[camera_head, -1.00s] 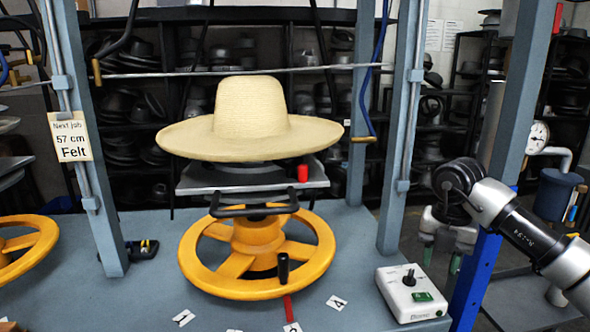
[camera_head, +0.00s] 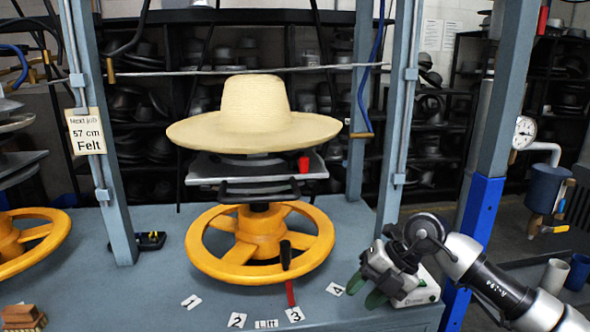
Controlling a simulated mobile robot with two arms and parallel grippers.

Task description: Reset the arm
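My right gripper (camera_head: 366,291) hangs at the bench's front right, its arm coming in from the right. Its two green fingertips stand apart with a gap and nothing shows between them. It is in front of the white control box (camera_head: 418,290) and hides part of it; whether it touches the box I cannot tell. My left gripper is not in view.
A straw hat (camera_head: 253,112) sits on the press plate (camera_head: 210,168) above a yellow handwheel (camera_head: 205,262). A red lever with a black grip (camera_head: 286,254) stands by numbered labels. Blue-grey posts (camera_head: 400,120) flank the press. The bench's front left has wooden blocks (camera_head: 22,318).

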